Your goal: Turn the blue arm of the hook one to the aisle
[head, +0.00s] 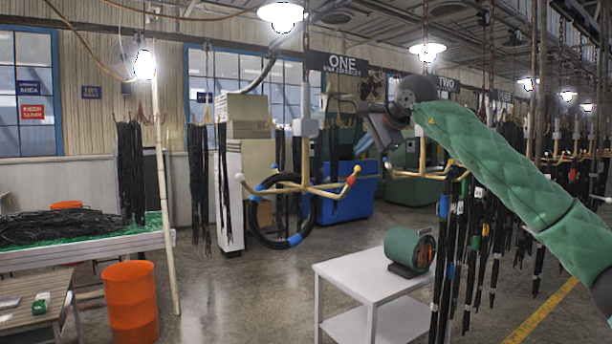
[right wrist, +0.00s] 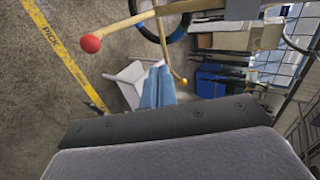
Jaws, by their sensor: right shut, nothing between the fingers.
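Hook one hangs under the "ONE" sign, with a grey hub (head: 305,127) and tan wooden arms (head: 300,184). One arm points left with a white tip (head: 239,177); on the right are a red tip (head: 351,181) and a yellow tip (head: 357,169). A black hose ring with blue bands (head: 294,239) hangs on it. A blue patch shows near the ring's upper left; I cannot tell whether it is an arm tip or a band. My right gripper (head: 364,143) is shut and empty, above and right of the red tip. The right wrist view shows its light-blue fingers (right wrist: 157,88) and the red ball (right wrist: 90,43). My left gripper is out of view.
A white table (head: 365,283) with a green motor-like machine (head: 408,250) stands below right. Another hook (head: 422,150) and several hanging hoses are on the right. An orange bin (head: 131,303) and a hose-covered table (head: 90,255) stand left. Open floor lies between.

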